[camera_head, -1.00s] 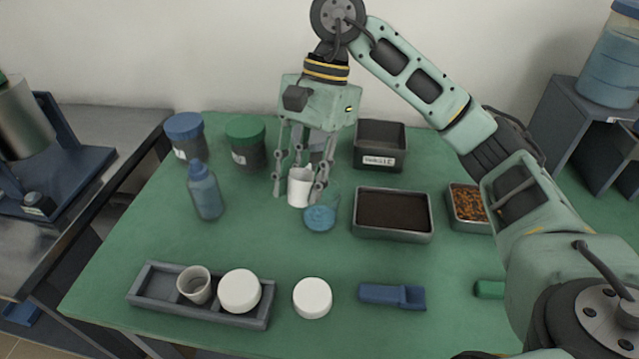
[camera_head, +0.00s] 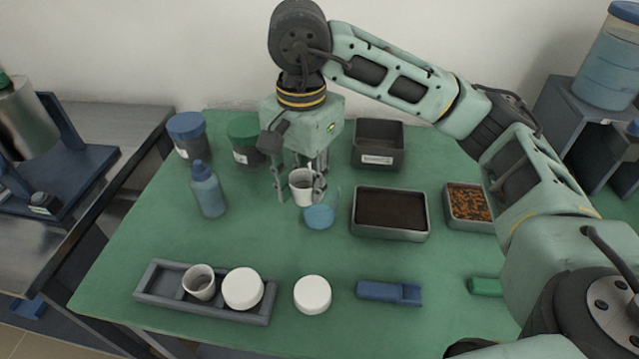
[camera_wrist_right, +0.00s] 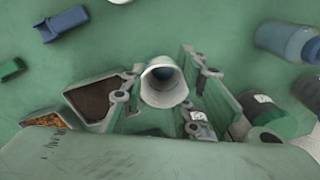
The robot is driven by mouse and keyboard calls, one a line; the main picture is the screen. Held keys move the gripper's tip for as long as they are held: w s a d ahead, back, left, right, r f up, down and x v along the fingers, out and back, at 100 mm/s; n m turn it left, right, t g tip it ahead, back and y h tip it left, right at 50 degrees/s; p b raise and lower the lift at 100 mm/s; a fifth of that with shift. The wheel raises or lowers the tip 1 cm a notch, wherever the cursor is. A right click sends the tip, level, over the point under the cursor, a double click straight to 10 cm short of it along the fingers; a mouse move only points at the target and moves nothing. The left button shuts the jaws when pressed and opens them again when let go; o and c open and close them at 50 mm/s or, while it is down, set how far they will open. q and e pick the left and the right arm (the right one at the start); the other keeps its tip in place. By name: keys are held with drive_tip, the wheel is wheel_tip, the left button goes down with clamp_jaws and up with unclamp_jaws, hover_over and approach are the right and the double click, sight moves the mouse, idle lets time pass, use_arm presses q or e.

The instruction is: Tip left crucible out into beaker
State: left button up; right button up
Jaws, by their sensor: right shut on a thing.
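My right gripper (camera_head: 299,190) is shut on a white crucible (camera_head: 303,190) above the middle of the table. The crucible's mouth shows to the head camera, and it looks tilted towards the beaker. The beaker (camera_head: 319,217) is clear with blue in its lower part, and stands just right of and in front of the crucible. In the right wrist view the crucible (camera_wrist_right: 163,88) sits between the fingers, with a blue patch showing at its far rim. I cannot tell whether anything is flowing out. My left gripper is not in view.
A grey rack (camera_head: 160,289) at the front holds another crucible (camera_head: 200,284) and a white lid (camera_head: 242,288). A second lid (camera_head: 312,294) lies beside it. A dark-filled tray (camera_head: 390,213) is right of the beaker; a blue bottle (camera_head: 208,192) is left.

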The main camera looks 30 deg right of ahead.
drive_tip(key=shift+r, duration=0.1)
drive_tip(key=shift+r+p, duration=1.95)
drive_tip(key=shift+r, duration=0.45)
